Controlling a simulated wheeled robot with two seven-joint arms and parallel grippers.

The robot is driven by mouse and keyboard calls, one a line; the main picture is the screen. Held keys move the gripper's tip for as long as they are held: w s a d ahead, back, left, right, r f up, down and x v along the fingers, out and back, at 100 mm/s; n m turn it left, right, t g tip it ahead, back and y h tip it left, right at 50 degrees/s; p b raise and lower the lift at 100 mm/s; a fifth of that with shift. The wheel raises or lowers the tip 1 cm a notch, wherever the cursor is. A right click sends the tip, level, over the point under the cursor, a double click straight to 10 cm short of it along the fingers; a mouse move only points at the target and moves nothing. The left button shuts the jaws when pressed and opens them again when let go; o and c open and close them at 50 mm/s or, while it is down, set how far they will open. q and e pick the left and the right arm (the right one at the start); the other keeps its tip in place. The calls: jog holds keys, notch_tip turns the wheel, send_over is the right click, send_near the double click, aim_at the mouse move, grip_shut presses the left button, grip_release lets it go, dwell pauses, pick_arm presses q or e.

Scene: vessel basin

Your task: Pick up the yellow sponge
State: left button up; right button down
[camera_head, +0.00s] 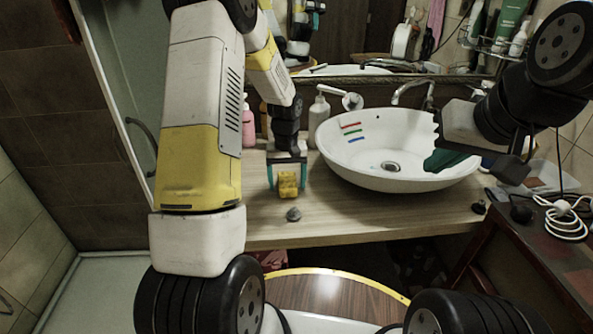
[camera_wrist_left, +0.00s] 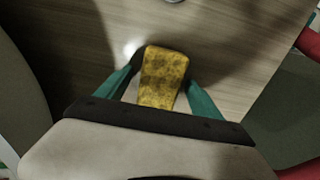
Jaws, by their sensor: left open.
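The yellow sponge (camera_head: 288,185) is on the wooden counter, left of the basin. In the left wrist view the sponge (camera_wrist_left: 161,78) has darker brownish patches and lies lengthwise between two teal fingers. My left gripper (camera_head: 287,180) points down over it, open, with one finger on each side. In the left wrist view the left gripper (camera_wrist_left: 160,88) has its fingers close to the sponge's sides; I cannot tell whether they touch it. My right gripper (camera_head: 440,158), with teal fingers, is over the right side of the basin. Its jaw opening is not clear.
The white basin (camera_head: 345,165) with coloured stripes stands right of the sponge. A pink bottle (camera_head: 248,125) and a clear pump bottle (camera_head: 319,118) stand behind. Bare counter (camera_head: 345,212) lies in front of the basin.

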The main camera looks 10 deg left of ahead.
aim_at(287, 179)
pick_arm(q)
jog(key=c, duration=1.5)
notch_tip(287, 179, up, 10)
jog(key=shift+r, duration=0.1)
jog(key=shift+c, duration=0.2)
